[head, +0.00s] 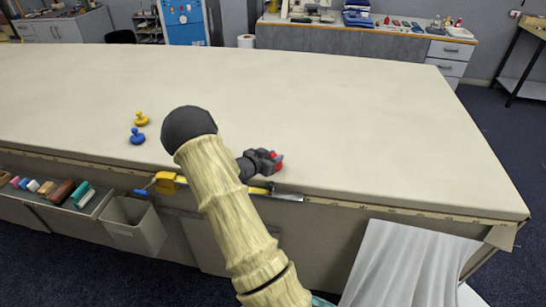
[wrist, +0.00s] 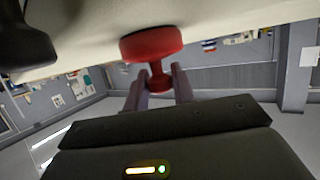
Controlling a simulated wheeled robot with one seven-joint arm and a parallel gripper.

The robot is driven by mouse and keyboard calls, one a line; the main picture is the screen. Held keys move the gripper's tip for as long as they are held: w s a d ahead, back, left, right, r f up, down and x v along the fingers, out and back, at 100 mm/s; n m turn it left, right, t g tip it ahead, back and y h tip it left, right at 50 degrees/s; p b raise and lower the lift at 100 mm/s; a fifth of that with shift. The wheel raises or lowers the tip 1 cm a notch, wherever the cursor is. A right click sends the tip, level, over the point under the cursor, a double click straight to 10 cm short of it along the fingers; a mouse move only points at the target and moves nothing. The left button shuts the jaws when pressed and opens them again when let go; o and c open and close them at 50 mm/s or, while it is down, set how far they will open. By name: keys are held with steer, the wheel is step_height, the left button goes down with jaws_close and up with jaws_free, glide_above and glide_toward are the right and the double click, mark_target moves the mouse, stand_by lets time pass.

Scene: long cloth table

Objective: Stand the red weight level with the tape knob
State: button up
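The red weight (wrist: 152,44) has a wide round base and a narrow neck with a small knob. In the wrist view its knob sits between the two fingers of my gripper (wrist: 158,88), which look closed on it. In the head view my gripper (head: 268,158) is at the table's front edge, with bits of the red weight (head: 279,162) showing at its tip. I cannot tell whether the base touches the cloth. A yellow piece (head: 166,183) with a blue end is on the front edge, left of my arm; I cannot tell whether it is the tape knob.
A blue weight (head: 137,136) and a yellow weight (head: 141,118) stand on the cloth table (head: 350,120), left of my arm. A tray of coloured pieces (head: 55,190) and a grey bin (head: 133,225) hang at the front. White cloth (head: 410,265) drapes at the right. The table's middle is clear.

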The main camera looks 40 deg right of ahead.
steer(key=o, duration=0.4)
steer(key=shift+r, duration=0.1)
steer(key=v, duration=1.2)
steer(key=shift+b, duration=0.3)
